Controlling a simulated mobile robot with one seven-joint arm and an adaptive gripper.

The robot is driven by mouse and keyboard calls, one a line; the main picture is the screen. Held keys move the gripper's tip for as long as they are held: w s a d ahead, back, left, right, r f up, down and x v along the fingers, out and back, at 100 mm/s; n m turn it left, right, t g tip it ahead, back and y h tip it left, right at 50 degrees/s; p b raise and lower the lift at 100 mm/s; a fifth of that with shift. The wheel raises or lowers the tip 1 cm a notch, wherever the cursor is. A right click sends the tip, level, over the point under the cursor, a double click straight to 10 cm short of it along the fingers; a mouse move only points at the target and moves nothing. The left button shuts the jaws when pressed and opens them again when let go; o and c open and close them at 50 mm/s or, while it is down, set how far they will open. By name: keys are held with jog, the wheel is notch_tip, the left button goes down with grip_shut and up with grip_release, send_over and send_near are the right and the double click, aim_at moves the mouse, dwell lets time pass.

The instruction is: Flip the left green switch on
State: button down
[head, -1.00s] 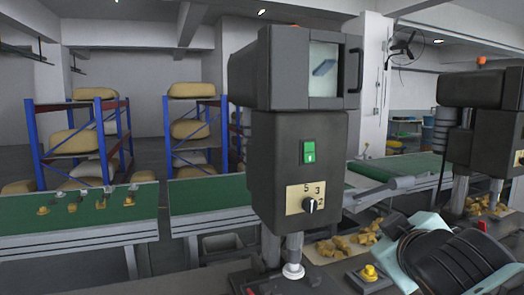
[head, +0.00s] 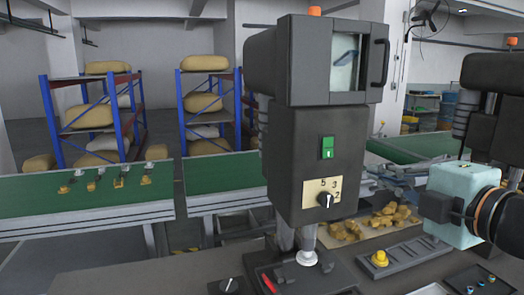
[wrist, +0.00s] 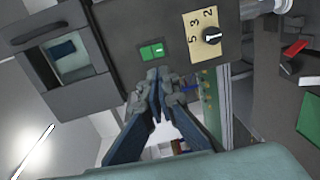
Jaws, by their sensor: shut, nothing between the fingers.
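The left green switch (head: 327,148) is a small upright rocker on the front of the nearer dark machine (head: 297,130). Its lower half bears a pale mark; I cannot tell which way it is pressed. In the wrist view the switch (wrist: 152,52) lies sideways, just beyond my gripper (wrist: 157,75). My gripper is shut and empty, its fingertips close to the switch in the picture; I cannot tell whether they touch. In the head view my pale blue wrist is right of the machine, and the fingertips are not clear there.
A dial (head: 326,199) on a numbered yellow plate sits below the switch. A second dark machine (head: 492,105) stands at the right. Green conveyors (head: 90,196) run behind.

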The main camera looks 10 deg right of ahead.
aim_at(329, 156)
dwell(0.3)
jog(key=b+x, duration=0.1)
jog(key=x, duration=1.3)
